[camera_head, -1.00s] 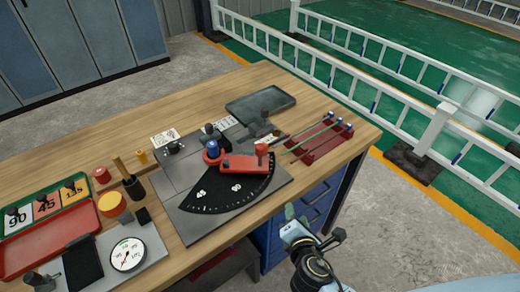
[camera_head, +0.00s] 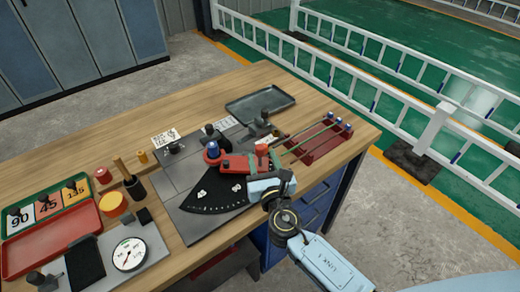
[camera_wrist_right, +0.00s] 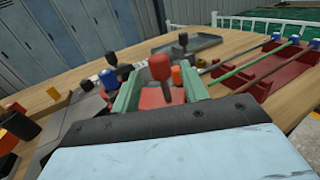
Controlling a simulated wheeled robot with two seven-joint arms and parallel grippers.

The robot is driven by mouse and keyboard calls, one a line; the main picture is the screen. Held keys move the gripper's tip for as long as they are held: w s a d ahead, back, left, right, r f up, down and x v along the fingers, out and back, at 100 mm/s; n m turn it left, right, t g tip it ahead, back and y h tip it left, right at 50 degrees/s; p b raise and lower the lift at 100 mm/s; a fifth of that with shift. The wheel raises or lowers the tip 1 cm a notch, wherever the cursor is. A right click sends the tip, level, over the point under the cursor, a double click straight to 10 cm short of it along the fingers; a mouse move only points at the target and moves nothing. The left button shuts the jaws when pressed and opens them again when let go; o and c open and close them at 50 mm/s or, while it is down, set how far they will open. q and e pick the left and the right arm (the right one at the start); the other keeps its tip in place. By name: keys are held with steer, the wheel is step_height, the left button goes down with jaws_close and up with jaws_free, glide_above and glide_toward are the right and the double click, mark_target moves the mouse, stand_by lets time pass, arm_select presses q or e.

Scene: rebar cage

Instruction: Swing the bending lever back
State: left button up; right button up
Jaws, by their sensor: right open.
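The red bending lever (camera_head: 238,164) lies over the black fan-shaped angle scale (camera_head: 212,196) on the grey bender plate. A red knob (camera_head: 261,150) stands at the lever's right end, and a blue-topped pin (camera_head: 213,149) stands near its left end. My right gripper (camera_head: 267,165) is at the lever's right end. In the right wrist view the red knob (camera_wrist_right: 160,68) stands between the open green fingers of the gripper (camera_wrist_right: 160,90), and I cannot tell whether they touch it. My left gripper is not in view.
A red rack (camera_head: 318,147) with rods lies right of the bender. A grey tray (camera_head: 260,102) is behind it. A dial gauge (camera_head: 128,254), a red tray (camera_head: 48,243) and small cups stand at the left. White railing runs beyond the table.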

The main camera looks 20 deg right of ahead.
mark_target(261, 155)
steer(key=shift+w+d, duration=0.1)
steer(key=shift+w, duration=1.75)
jaws_close()
